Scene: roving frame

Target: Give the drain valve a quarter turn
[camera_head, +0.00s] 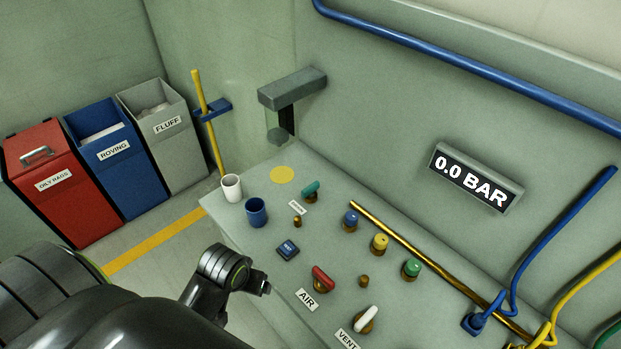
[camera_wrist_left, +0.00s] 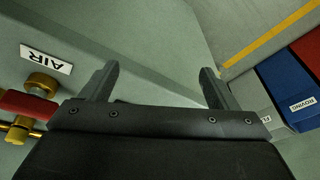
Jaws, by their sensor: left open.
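A valve with a teal handle (camera_head: 310,187) stands on the grey bench behind a small label (camera_head: 297,207) whose text is too small to read surely. The valve labelled AIR has a red handle (camera_head: 322,279), and the one labelled VENT has a white handle (camera_head: 367,319). My left gripper (camera_wrist_left: 160,70) is open and empty in the left wrist view. The red AIR handle (camera_wrist_left: 27,104) shows there at the lower left, beside the gripper and apart from its fingers. In the head view my left arm is at the bench's front edge; its fingers are not clear. My right gripper is not seen.
A wall display (camera_head: 475,179) reads 0.0 BAR. Bins (camera_head: 105,155) stand at the left.

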